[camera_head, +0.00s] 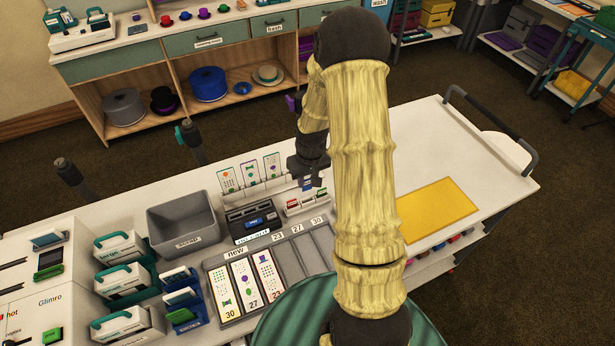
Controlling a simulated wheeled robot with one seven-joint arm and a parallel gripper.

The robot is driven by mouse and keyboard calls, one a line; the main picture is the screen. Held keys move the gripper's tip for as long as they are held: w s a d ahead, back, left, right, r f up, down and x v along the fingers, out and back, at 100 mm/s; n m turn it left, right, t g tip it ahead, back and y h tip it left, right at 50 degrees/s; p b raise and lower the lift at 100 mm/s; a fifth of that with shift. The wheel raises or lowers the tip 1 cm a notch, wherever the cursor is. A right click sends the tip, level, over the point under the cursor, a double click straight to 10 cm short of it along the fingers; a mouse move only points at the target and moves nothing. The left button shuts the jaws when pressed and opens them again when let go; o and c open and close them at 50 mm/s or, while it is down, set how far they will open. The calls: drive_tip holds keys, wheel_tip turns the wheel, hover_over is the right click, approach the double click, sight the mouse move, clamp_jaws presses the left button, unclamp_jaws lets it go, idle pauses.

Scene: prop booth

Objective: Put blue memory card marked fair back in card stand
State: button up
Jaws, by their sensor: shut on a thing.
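My gripper (307,177) is small in the picture, pointing down over the cart, left of my bamboo-textured arm. It is shut on a small blue card (307,185), of which only a little shows below the fingers. Any marking on it is too small to read. Just below is a small white card stand (293,209) with red and green cards (320,194) standing in it. The blue card appears above the back of the stand; I cannot tell whether it touches it. My arm hides what lies to the right of the stand.
A black device (250,213) with a blue piece on its front stands left of the stand. Three printed cards (250,176) stand behind. A grey scrap bin (184,222) is farther left. A sorting tray (291,263) lies in front. A yellow mat (437,210) lies right.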

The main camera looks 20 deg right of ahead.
sight(308, 185)
drive_tip(key=shift+f+b, duration=1.45)
drive_tip(key=shift+f, duration=0.65)
drive_tip(key=shift+w, duration=0.1)
drive_tip(key=shift+s+d, duration=0.1)
drive_tip(key=shift+s, duration=0.15)
drive_tip(key=shift+f, duration=0.15)
drive_tip(key=shift+f+b, duration=0.45)
drive_tip(key=shift+f, duration=0.05)
drive_tip(key=shift+f, duration=0.1)
drive_tip(key=shift+w+f+b, duration=0.1)
drive_tip(key=shift+f+b, duration=0.2)
drive_tip(key=shift+f, duration=0.05)
drive_tip(key=shift+f+b, duration=0.3)
drive_tip(key=shift+f, duration=0.1)
